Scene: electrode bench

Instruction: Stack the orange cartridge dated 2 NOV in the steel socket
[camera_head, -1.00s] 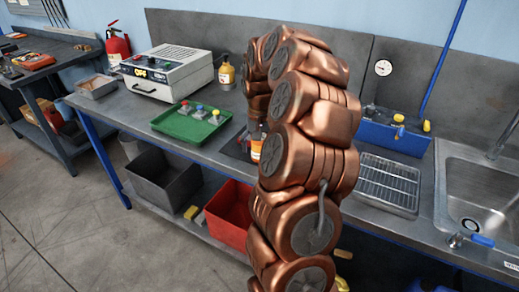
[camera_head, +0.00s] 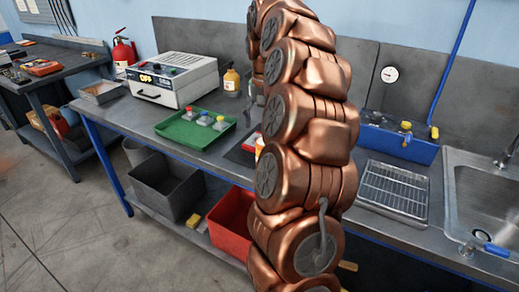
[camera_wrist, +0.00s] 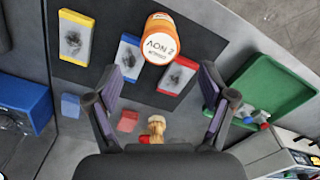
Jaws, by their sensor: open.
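The orange cartridge (camera_wrist: 160,32) shows in the wrist view with a white label reading 2 NOV, upside down in the picture. It is over the dark mat (camera_wrist: 105,75), above the middle of the picture. My gripper (camera_wrist: 165,80) is open and empty. The cartridge is beyond the fingertips, not between them. I cannot make out the steel socket in either view.
Yellow (camera_wrist: 75,37), blue (camera_wrist: 128,58) and red (camera_wrist: 178,76) framed plates lie around the cartridge. Small blue (camera_wrist: 70,105) and red (camera_wrist: 128,121) blocks lie nearer. A green tray (camera_wrist: 265,70) is at right. A sink (camera_head: 487,200) and wire rack (camera_head: 394,190) are right of my arm.

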